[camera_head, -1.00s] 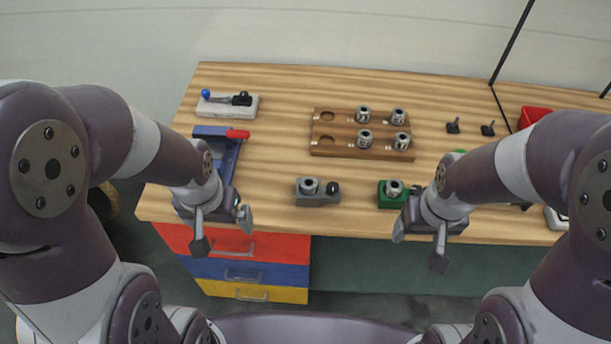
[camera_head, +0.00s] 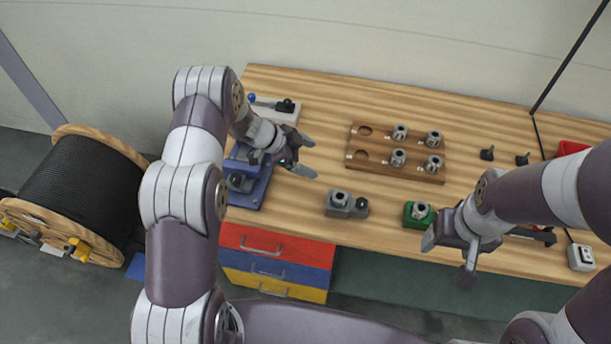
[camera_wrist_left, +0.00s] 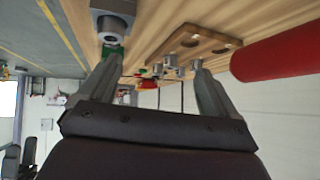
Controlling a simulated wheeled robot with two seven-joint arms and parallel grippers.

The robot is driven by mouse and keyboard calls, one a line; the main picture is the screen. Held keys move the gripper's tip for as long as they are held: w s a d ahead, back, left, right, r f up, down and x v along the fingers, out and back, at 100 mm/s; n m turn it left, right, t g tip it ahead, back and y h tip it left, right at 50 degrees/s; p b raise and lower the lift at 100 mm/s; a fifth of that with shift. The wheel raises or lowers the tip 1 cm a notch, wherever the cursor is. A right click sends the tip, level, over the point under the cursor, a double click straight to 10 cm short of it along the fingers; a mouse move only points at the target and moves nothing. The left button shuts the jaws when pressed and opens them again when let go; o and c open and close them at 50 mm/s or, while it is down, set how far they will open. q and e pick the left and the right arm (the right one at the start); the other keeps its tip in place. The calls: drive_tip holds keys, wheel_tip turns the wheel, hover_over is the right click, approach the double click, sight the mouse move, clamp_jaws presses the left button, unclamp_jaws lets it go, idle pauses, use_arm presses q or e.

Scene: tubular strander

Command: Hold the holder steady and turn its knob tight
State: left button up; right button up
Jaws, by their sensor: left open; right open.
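A grey holder (camera_head: 340,205) with a metal ring and a dark knob (camera_head: 361,206) on its right end sits near the bench's front edge. A green holder (camera_head: 418,217) with a similar ring sits to its right. My left gripper (camera_head: 306,156) is open and empty, above the bench, up and left of the grey holder and apart from it. In the left wrist view the grey holder (camera_wrist_left: 112,8) shows at the top, beyond the open fingers (camera_wrist_left: 157,85). My right gripper (camera_head: 448,258) is open and empty, in front of the green holder by the bench edge.
A wooden rack (camera_head: 375,165) with several metal collets stands behind the holders. A blue fixture (camera_head: 247,190) lies below my left forearm. A red cylinder (camera_wrist_left: 275,52) is close to the left wrist camera. A cable drum (camera_head: 82,190) stands on the floor at left.

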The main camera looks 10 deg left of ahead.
sight(330, 200)
use_arm(q)
drive_tip(key=s+f+m+g, duration=0.2)
drive_tip(key=s+f+g, duration=0.1)
drive_tip(key=s+f, duration=0.2)
drive_tip(key=shift+h, duration=0.4)
drive_tip(key=b+x, duration=0.5)
drive_tip(key=x, duration=0.4)
drive_tip(key=shift+d+f, duration=0.15)
drive_tip(key=shift+s+d+f+b, duration=0.1)
drive_tip(key=shift+d+b, duration=0.3)
drive_tip(key=shift+d, duration=0.05)
drive_tip(key=c, duration=1.5)
use_arm(e)
drive_tip(key=f, duration=0.5)
drive_tip(key=shift+s+f, duration=0.2)
drive_tip(key=shift+s, duration=0.2)
